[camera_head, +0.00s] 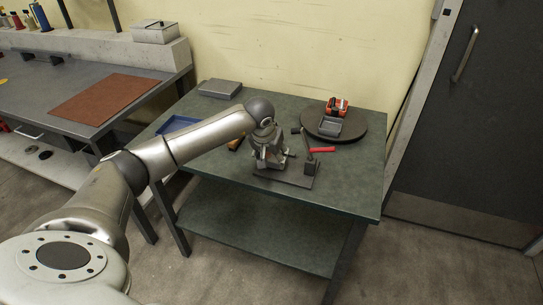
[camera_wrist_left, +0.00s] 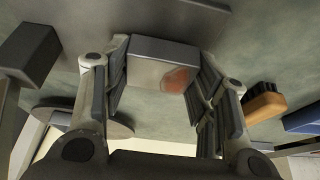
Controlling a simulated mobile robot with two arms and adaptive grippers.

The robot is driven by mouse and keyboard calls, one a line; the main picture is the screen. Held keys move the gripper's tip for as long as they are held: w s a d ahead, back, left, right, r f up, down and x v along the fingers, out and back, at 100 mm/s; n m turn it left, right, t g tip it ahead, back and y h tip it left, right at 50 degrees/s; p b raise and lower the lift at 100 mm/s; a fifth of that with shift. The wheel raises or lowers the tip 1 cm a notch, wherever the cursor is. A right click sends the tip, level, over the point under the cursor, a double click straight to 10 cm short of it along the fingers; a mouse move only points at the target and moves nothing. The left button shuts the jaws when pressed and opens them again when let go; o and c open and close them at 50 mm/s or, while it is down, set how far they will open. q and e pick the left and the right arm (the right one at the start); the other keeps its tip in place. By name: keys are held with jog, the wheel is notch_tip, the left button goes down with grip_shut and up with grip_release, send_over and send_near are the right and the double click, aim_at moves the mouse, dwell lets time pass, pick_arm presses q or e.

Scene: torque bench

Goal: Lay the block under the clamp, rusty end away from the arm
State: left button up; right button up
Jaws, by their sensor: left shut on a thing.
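My left gripper (camera_head: 270,157) is over the green bench, close to the left of the clamp's post. In the left wrist view its fingers (camera_wrist_left: 160,92) are shut on a grey metal block (camera_wrist_left: 147,72). A reddish rust patch (camera_wrist_left: 175,79) shows on the block's face, toward the right finger. The clamp (camera_head: 310,166) has a dark base plate, an upright post and a red handle (camera_head: 322,149). In the head view the gripper mostly hides the block. I cannot tell whether the block touches the base plate. My right gripper is not in view.
A dark round turntable (camera_head: 358,131) behind the clamp carries a red and black item (camera_head: 337,106) and a grey piece. A brush (camera_wrist_left: 265,103) and a blue tray (camera_head: 181,124) lie left of the gripper. A grey box (camera_head: 220,88) sits at the back. The bench's right front is clear.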

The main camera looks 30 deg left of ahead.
pick_arm(q)
jog(key=shift+f, duration=0.1)
jog(key=o, duration=1.4)
jog(key=shift+o, duration=0.4)
jog(key=shift+f, duration=0.15)
